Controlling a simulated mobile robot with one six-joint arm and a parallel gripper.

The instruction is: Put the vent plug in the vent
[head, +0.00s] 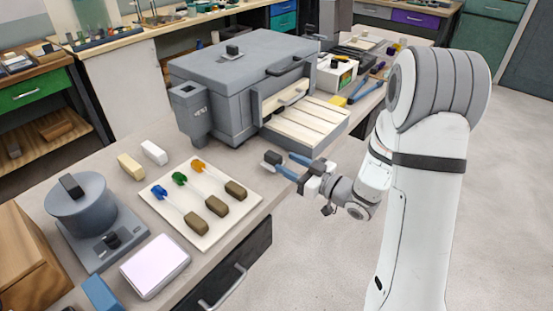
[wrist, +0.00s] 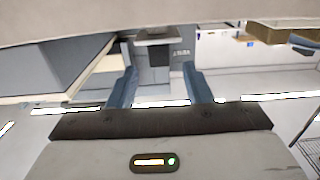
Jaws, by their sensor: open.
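A small dark grey block with a paler edge (head: 272,157) is just at my fingertips near the bench's front edge; it may be the vent plug. I cannot tell whether it touches the fingers or the bench. My gripper (head: 284,162) has blue fingers spread apart. In the wrist view the fingers (wrist: 160,85) show a gap between them, with a dark-topped grey shape (wrist: 155,50) beyond it. The grey kiln (head: 235,85) has a side box (head: 188,108) with a dark top opening, possibly the vent. Another dark block (head: 232,49) stands on a pale plate on its lid.
A pale board (head: 207,222) holds several rods with blue, green and orange ends and brown blocks. A grey round device (head: 80,208) and a white-topped pad (head: 155,265) stand at front left. Slatted shelf (head: 310,118) sticks out before the kiln. Bench between board and kiln is mostly clear.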

